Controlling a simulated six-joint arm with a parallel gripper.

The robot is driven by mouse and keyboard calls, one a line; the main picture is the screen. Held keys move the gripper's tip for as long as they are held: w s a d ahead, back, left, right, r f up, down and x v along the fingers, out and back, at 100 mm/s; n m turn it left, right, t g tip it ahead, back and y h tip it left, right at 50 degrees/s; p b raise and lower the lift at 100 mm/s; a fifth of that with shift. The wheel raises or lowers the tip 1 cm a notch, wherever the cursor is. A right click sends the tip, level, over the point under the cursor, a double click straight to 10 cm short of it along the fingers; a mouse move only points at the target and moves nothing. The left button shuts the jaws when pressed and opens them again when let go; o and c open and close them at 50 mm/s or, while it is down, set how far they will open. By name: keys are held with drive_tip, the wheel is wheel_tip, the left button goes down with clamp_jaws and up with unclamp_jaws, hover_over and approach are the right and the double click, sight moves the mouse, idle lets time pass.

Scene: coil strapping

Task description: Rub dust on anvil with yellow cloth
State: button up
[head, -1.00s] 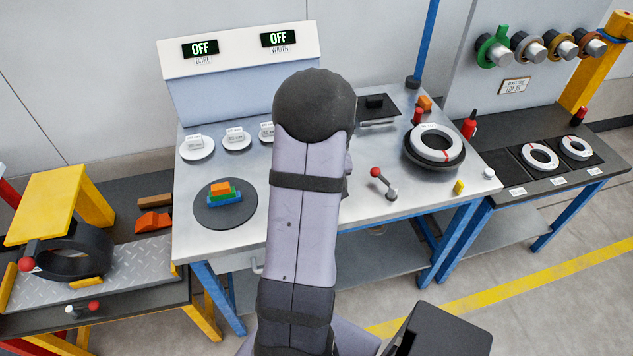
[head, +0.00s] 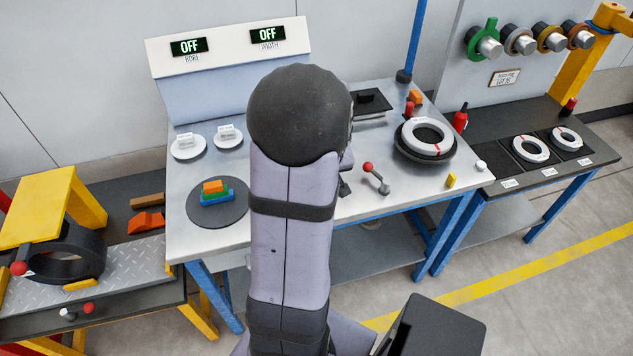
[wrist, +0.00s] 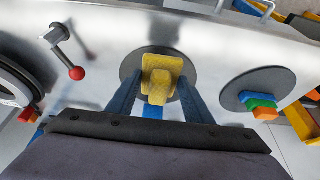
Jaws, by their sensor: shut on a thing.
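In the wrist view my gripper (wrist: 158,84) points down at the bench with its two blue fingers on either side of a yellow cloth (wrist: 162,66), shut on it. The cloth is over a dark round plate (wrist: 133,63), which I take for the anvil; I cannot tell whether it touches the plate. A small blue patch (wrist: 152,112) shows below the cloth between the fingers. No dust can be made out. In the head view my arm hides the gripper, cloth and this plate.
A dark disc with stacked blocks (head: 216,192) lies left of my arm. A red-knobbed lever (head: 375,177) and a white ring on a black base (head: 427,136) are to the right. White dishes (head: 188,148) stand below the OFF-display panel (head: 230,60).

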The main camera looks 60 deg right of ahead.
drive_tip(key=shift+r+p, duration=1)
drive_tip(key=shift+r, duration=0.6)
drive_tip(key=w+a+n+t+y, duration=0.1)
drive_tip(key=w+a+n+y, duration=0.2)
drive_tip(key=w+a+n, duration=1.1)
drive_tip(key=w+a+m, duration=0.2)
drive_tip(key=w+a, duration=0.2)
drive_tip(key=a, duration=0.8)
drive_tip(key=w+a+m, duration=0.2)
drive_tip(key=w+a, duration=0.3)
drive_tip(key=a, duration=0.7)
drive_tip(key=shift+a+m, duration=0.35)
drive_tip(key=shift+m, duration=0.05)
